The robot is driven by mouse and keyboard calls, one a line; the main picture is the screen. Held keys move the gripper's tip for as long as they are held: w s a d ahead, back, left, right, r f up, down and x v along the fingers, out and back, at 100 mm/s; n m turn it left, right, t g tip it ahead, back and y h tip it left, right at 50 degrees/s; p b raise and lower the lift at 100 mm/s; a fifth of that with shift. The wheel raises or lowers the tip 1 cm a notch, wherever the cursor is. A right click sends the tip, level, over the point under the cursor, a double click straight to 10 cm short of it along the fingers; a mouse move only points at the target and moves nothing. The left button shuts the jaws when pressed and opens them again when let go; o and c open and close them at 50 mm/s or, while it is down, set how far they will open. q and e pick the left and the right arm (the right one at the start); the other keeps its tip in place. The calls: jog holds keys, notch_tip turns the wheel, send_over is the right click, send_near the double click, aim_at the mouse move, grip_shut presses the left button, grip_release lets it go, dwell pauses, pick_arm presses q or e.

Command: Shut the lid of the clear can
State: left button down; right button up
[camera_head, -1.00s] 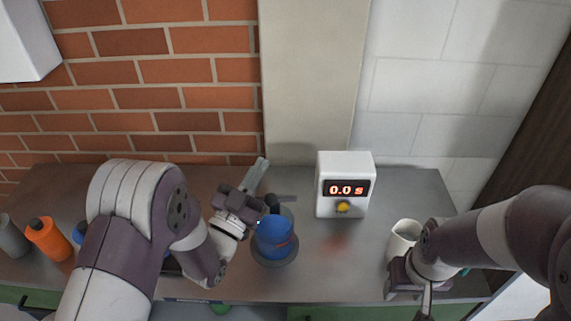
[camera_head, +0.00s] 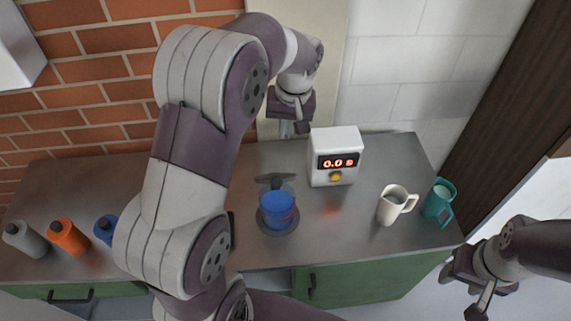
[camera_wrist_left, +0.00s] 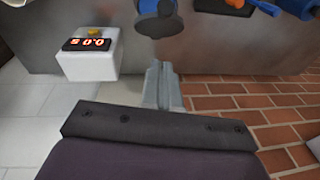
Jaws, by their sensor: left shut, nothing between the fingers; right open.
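The can (camera_head: 277,211), blue inside with see-through walls, stands on a dark round base on the counter. A dark piece (camera_head: 275,181) rises at its back edge and looks like the raised lid; the exact angle is unclear. The can (camera_wrist_left: 158,7) also shows at the top of the left wrist view, cut off by the edge. My left gripper (camera_head: 291,130) is behind the can and above it, near the wall. Its fingers (camera_wrist_left: 162,85) are shut, empty and apart from the can. My right gripper (camera_head: 483,303) is open and empty at the lower right, off the counter.
A white box with a red display (camera_head: 335,157) stands right of the can. Grey (camera_head: 24,239), orange (camera_head: 67,237) and blue (camera_head: 105,229) bottles stand left. My left arm crosses over the counter.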

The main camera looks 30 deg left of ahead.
pick_arm(q)
jog(key=p, duration=0.3)
send_over(276, 178)
jog(key=w, duration=0.3)
notch_tip(276, 178, down, 8)
jog(key=f, duration=0.1)
jog(key=s+f+p, duration=0.1)
jog(key=f, duration=0.1)
jog(key=shift+s+f, duration=0.15)
jog(key=shift+f, duration=0.1)
jog(key=shift+s+d+f, duration=0.2)
jog(key=shift+s+f, duration=0.15)
jog(key=shift+f, duration=0.1)
jog(key=shift+w, duration=0.1)
